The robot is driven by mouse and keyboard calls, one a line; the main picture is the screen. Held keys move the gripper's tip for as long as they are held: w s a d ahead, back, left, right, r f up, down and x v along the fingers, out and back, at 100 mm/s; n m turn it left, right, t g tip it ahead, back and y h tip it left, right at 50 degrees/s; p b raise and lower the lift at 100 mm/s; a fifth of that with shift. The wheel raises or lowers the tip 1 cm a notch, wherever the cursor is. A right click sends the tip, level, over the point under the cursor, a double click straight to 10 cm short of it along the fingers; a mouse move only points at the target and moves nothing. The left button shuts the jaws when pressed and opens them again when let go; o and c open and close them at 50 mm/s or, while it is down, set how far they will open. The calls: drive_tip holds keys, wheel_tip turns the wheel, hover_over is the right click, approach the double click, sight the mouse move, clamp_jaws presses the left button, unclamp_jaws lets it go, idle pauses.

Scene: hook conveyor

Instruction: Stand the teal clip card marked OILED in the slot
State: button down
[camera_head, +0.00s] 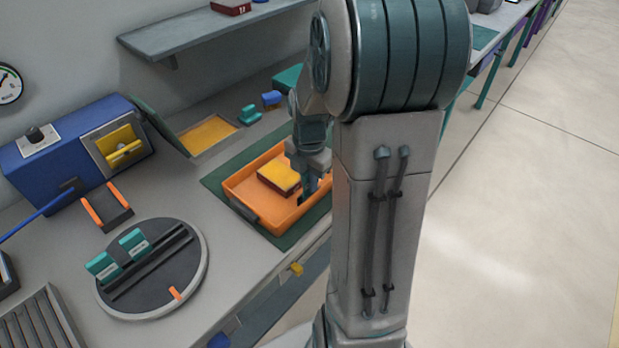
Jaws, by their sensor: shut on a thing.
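Two teal clip cards, one at the left (103,267) and one at the right (134,243), are at the round dark turntable (140,300), beside its long dark bars. They have white labels too small to read, so I cannot tell which is marked OILED. Another small teal clip-like piece (250,115) is on the bench at the back. My gripper (309,190) points down at the right side of the orange tray (250,208). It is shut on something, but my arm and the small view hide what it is.
A yellow-topped dark red block (278,178) lies in the tray, left of my gripper. The tray is on a green mat (215,183). A blue machine (70,150), an orange-armed cradle (108,207) and a small blue piece (271,98) are on the bench. A shelf (190,35) overhangs the back.

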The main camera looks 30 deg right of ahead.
drive_tip(key=shift+f+b, duration=0.3)
drive_tip(key=shift+f, duration=0.2)
drive_tip(key=c, duration=1.4)
unclamp_jaws()
wheel_tip(320, 180, up, 14)
drive_tip(key=shift+f, duration=0.1)
drive_tip(key=s+a+f+m+t, duration=0.1)
drive_tip(key=s+a+m, duration=0.3)
drive_tip(key=m, duration=0.3)
drive_tip(key=s+a+f+m+t, duration=0.1)
drive_tip(key=s+a+m, duration=0.3)
drive_tip(key=m, duration=0.3)
drive_tip(key=s+a+f+m+t, duration=0.1)
drive_tip(key=s+a+m, duration=0.2)
drive_tip(key=m, duration=0.5)
drive_tip(key=shift+s+a, duration=0.4)
drive_tip(key=shift+s, duration=0.4)
